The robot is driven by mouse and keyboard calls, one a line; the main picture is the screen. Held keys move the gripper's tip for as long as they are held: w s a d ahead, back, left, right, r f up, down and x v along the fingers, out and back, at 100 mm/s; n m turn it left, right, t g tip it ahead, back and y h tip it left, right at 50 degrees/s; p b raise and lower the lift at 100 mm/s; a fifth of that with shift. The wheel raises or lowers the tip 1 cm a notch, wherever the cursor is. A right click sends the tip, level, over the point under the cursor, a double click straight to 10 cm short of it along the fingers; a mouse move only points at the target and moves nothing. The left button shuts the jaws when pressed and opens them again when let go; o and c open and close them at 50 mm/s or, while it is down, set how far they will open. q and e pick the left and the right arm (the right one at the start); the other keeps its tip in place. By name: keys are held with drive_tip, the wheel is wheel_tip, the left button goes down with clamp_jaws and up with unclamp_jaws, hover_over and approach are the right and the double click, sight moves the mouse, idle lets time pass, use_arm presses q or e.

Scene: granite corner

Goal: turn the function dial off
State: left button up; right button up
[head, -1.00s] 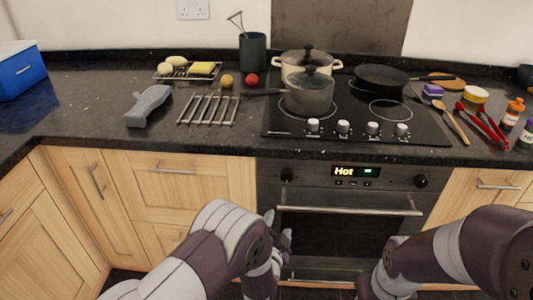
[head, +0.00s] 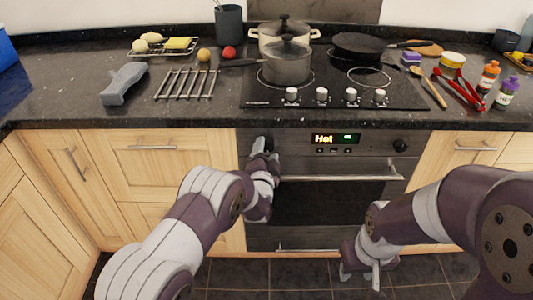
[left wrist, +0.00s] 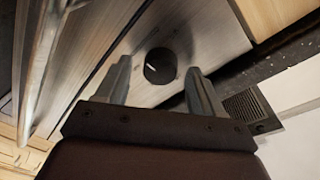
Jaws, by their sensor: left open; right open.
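The oven's left dial (left wrist: 160,66) shows in the left wrist view as a dark round knob with a short white mark on a steel panel. It appears between the two spread fingers of my left gripper (left wrist: 158,68); contact cannot be told. In the head view my left gripper (head: 263,146) is at the left end of the oven panel and hides most of that dial. The oven's right dial (head: 400,146) is dark and uncovered. The labels do not show which is the function dial. My right gripper (head: 362,268) is open and low in front of the oven.
The oven display (head: 335,138) reads "Hot" above a horizontal oven handle (head: 340,178). The hob above has several white knobs (head: 322,94), a grey saucepan (head: 286,62) and a black frying pan (head: 360,46). The floor (head: 310,275) before the oven is clear.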

use_arm(q)
drive_tip(key=c, duration=1.1)
drive_tip(key=shift+o, duration=0.2)
